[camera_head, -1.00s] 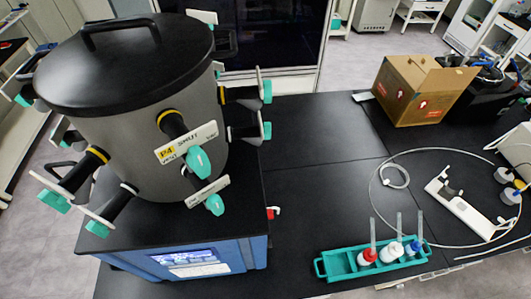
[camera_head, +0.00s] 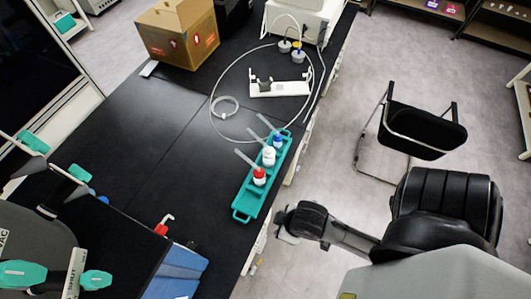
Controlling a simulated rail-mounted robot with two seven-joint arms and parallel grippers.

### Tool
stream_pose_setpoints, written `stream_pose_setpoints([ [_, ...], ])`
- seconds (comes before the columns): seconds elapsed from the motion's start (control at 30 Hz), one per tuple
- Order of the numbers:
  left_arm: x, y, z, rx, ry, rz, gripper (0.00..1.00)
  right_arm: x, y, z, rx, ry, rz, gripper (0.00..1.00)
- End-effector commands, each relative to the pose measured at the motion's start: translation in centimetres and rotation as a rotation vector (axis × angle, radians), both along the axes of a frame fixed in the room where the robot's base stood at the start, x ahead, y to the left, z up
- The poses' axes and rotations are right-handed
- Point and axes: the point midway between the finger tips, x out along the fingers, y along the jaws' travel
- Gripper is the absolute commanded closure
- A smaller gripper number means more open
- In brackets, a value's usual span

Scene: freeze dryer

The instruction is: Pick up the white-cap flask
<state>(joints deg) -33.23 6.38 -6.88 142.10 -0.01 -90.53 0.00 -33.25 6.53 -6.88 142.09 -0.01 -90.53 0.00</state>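The white-cap flask (camera_head: 268,157) stands in the middle of a row of three flasks in a teal rack (camera_head: 242,210) near the bench's right edge. A red-cap flask (camera_head: 259,177) is on its nearer side and a blue-cap flask (camera_head: 277,140) on its farther side. A thin, pale tube sticks up from each flask. My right arm comes in from the lower right. Its dark end, with my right gripper (camera_head: 287,236), is beyond the bench edge, apart from the rack; its fingers are not clear. My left gripper is not in view.
The freeze dryer (camera_head: 35,255) with teal valves fills the lower left. A cardboard box (camera_head: 178,35), a coiled tube (camera_head: 225,107) and a white stand (camera_head: 280,88) lie farther back. The bench left of the rack is clear. A black chair (camera_head: 425,125) stands on the floor at right.

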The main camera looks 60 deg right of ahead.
Motion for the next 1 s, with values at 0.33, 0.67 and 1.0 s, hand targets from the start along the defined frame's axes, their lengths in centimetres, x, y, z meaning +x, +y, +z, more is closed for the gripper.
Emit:
stream_pose_setpoints([
  [0.33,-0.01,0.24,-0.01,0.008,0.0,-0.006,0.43,-0.01,-0.13,-0.01,-0.004,0.0,0.003,0.57],
  [0.67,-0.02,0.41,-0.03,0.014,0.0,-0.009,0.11,0.0,-0.32,-0.02,-0.011,-0.001,0.007,0.57],
  [1.0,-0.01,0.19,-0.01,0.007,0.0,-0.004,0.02,-0.01,-0.2,-0.01,-0.007,0.0,0.004,0.57],
])
